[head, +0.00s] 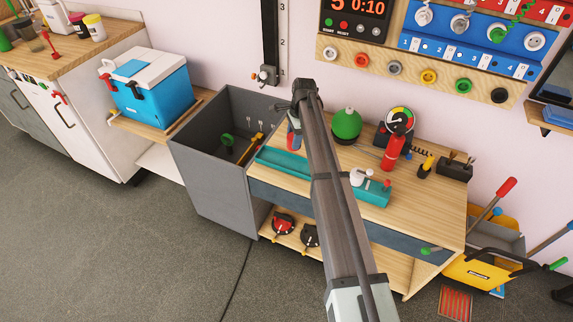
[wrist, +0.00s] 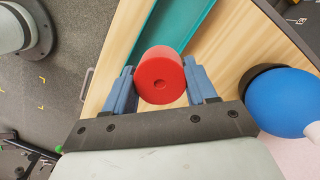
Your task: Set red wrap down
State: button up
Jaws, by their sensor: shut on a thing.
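The red wrap is a short red cylinder (wrist: 161,72) with a small dimple in its end. In the wrist view my gripper (wrist: 160,84) is shut on it, with one blue finger at each side. In the head view my gripper (head: 294,134) is over the left end of the wooden bench, near the teal tray (head: 282,163), and is mostly hidden by my arm. The teal tray also shows in the wrist view (wrist: 196,22), beside and partly behind the wrap. I cannot tell whether the wrap touches anything below it.
A grey open bin (head: 205,155) stands left of the bench (head: 420,215). A blue rounded object (wrist: 284,100) is close on the right in the wrist view.

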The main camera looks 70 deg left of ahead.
jog(key=shift+s+a+n, duration=0.15)
jog(key=shift+s+a, duration=0.15)
jog(key=shift+s, duration=0.25)
jog(key=shift+s+a+n, duration=0.15)
jog(key=shift+s+a, duration=0.1)
jog(key=shift+s, duration=0.25)
send_over(285, 165)
jog(key=shift+w+a+f, duration=0.1)
jog(key=shift+w+f, duration=0.1)
jog(key=shift+f, duration=2.3)
jog(key=shift+w+f, duration=0.15)
jog(key=shift+f, duration=2.3)
jog(key=shift+f, duration=0.4)
jog(key=o, duration=0.8)
jog(key=shift+f, duration=0.2)
jog(key=shift+r, duration=0.1)
jog(key=shift+r, duration=0.3)
jog(key=r, duration=0.4)
jog(key=w+r, duration=0.1)
jog(key=r, duration=0.7)
jog(key=shift+w+r, duration=0.15)
jog(key=shift+w, duration=0.25)
